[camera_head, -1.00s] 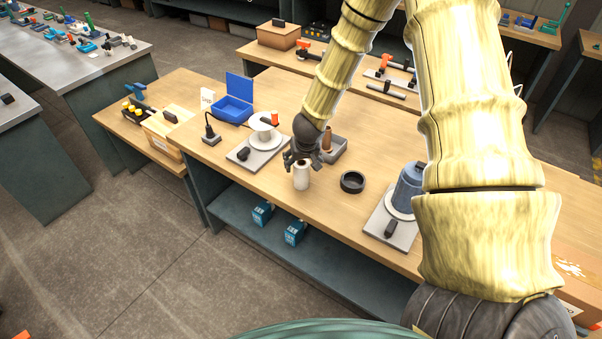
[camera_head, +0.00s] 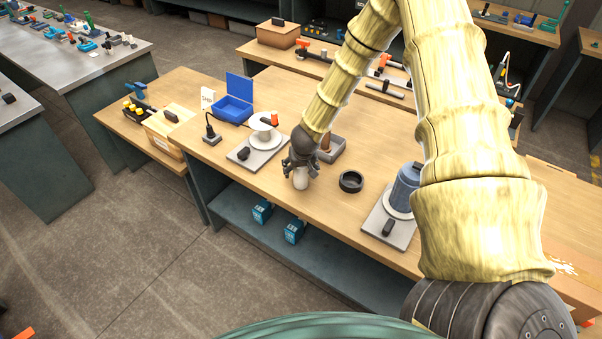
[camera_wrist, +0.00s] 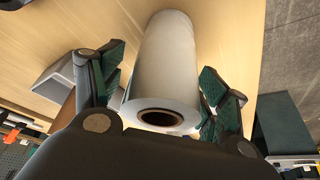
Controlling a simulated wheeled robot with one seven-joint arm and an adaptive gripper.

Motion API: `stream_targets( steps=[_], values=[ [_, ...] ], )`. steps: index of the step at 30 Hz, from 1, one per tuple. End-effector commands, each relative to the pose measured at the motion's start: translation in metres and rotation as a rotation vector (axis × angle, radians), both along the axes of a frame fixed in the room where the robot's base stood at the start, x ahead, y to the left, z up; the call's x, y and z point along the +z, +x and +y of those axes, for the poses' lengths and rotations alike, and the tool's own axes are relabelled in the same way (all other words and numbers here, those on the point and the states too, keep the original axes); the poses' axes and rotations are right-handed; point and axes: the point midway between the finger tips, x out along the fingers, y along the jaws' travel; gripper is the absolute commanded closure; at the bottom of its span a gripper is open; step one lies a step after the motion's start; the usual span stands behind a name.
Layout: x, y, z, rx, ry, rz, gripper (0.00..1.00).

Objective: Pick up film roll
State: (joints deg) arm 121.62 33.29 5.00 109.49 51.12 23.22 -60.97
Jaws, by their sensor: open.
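The film roll (camera_wrist: 168,62) is a white cylinder with a brown core, standing upright on the wooden workbench near its front edge. In the head view its lower part (camera_head: 301,180) shows below my gripper, which hides its top. In the wrist view my gripper (camera_wrist: 163,88) is open, with one green-padded finger on each side of the roll. The left finger looks close to the roll or touching it; I cannot tell which. The right finger is also very near its side.
A black ring (camera_head: 351,181) lies right of the roll. A grey tray (camera_head: 332,150) with a brown object stands just behind my gripper. A white spool on a plate (camera_head: 262,133) is to the left.

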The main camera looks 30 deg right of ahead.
Motion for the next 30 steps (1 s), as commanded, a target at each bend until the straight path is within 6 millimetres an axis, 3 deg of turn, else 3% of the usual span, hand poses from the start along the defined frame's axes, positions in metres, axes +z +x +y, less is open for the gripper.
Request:
stream_targets(
  steps=[5,14,30],
  values=[
    [0.000,0.000,0.000,0.000,0.000,0.000,0.26],
    [0.000,0.000,0.000,0.000,0.000,0.000,0.78],
    [0.012,0.001,0.000,0.003,-0.002,-0.002,0.79]
  ],
)
